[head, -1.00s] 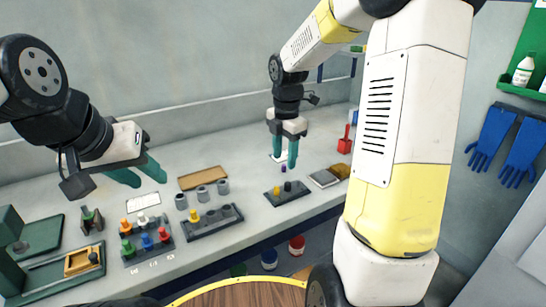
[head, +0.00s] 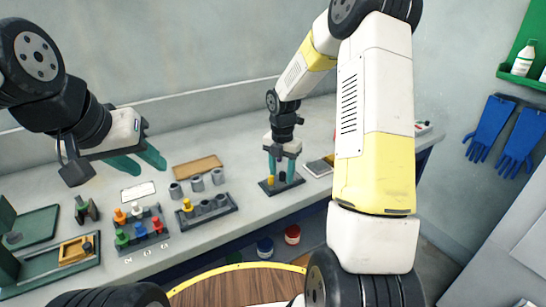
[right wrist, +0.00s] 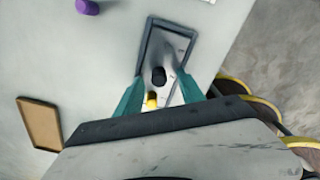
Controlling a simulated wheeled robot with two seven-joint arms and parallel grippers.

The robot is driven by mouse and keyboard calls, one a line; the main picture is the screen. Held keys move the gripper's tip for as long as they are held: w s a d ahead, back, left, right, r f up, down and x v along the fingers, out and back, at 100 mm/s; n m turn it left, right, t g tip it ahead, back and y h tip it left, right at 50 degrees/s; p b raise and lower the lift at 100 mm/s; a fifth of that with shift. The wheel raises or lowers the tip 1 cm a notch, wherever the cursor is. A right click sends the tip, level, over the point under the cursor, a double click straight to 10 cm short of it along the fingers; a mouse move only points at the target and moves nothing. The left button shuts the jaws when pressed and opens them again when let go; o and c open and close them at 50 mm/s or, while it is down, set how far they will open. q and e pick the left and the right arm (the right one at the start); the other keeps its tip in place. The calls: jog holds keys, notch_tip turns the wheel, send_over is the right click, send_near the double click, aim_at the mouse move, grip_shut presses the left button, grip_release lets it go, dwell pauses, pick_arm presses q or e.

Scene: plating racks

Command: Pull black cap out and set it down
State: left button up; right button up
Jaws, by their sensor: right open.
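The black cap (right wrist: 158,76) stands in a small dark grey rack (right wrist: 147,52), beside a yellow piece (right wrist: 151,100). In the head view the rack (head: 268,190) lies at the right part of the bench, and the black cap (head: 283,177) shows low between my fingers. My right gripper (head: 282,172) points down over the rack, its teal fingers open on either side of the black cap. In the right wrist view the fingers (right wrist: 160,95) stand apart with the cap between them; I cannot tell if they touch it. My left gripper (head: 142,165) is open and empty above the bench at left.
A rack of coloured pegs (head: 140,233) is further left. A grey flat box (head: 319,168) sits just right of the small rack.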

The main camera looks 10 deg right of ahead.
aim_at(282, 173)
grip_shut()
jog(key=c, duration=0.7)
grip_release()
grip_shut()
jog(key=shift+r, duration=0.1)
jog(key=shift+r, duration=2)
